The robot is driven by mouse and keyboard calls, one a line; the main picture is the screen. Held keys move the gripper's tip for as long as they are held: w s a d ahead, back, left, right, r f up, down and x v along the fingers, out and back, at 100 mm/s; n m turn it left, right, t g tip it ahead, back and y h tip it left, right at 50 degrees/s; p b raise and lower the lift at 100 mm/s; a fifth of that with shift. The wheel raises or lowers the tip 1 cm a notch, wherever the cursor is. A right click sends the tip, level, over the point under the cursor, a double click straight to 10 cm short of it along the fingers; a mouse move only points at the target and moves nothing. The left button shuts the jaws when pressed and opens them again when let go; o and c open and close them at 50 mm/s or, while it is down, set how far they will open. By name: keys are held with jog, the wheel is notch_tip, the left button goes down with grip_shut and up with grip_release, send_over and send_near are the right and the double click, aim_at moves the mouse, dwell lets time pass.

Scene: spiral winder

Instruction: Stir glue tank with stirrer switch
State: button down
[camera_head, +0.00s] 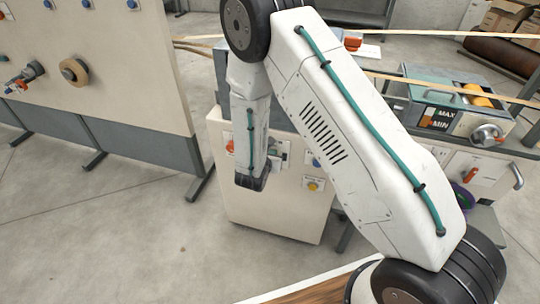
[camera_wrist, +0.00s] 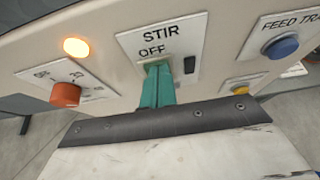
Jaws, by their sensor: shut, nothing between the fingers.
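The STIR switch plate (camera_wrist: 135,42) is white and sits on the beige cabinet front in the wrist view. It reads STIR and OFF, and a small dark lever or slot (camera_wrist: 190,64) shows at its right. My gripper (camera_wrist: 157,68) has teal fingers, shut and empty, with tips over the plate just below the word OFF. I cannot tell whether they touch it, and they may hide part of the switch. The glue tank (camera_head: 446,97) appears to be the teal-topped box with MAX and MIN marks at the right of the head view.
An amber lamp (camera_wrist: 75,47) is lit left of the plate. A red-orange knob (camera_wrist: 66,94) is below it. A blue button (camera_wrist: 281,46) and a yellow button (camera_wrist: 240,89) are at right. The cabinet (camera_head: 290,213) stands on open concrete floor.

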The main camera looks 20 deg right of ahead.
jog(key=v, duration=1.3)
jog(key=shift+r, duration=0.35)
jog(key=shift+a, duration=0.1)
